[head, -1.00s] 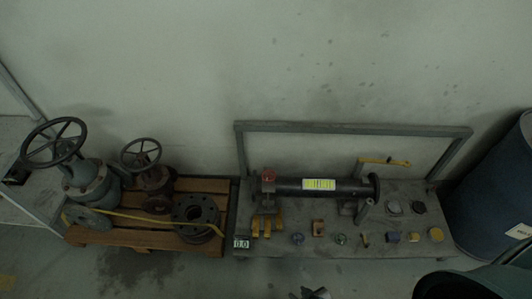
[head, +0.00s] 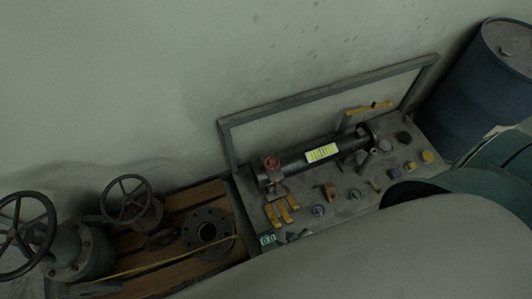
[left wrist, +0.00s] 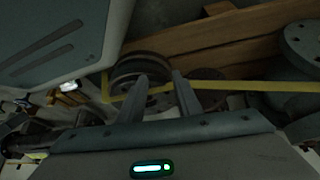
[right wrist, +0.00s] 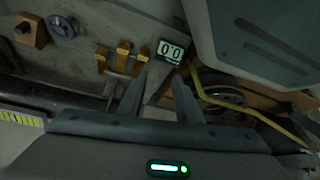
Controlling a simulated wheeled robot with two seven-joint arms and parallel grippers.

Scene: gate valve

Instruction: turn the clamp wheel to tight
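The red wheel does not show clearly in either wrist view. Neither gripper touches it.
Yellow blocks (head: 281,210) and several small parts lie on the grey bench (head: 345,205). A wooden pallet (head: 180,260) with handwheel valves stands left. A blue drum (head: 485,85) stands right. A grey frame (head: 325,93) rises behind the pipe. My arm covers the lower right.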

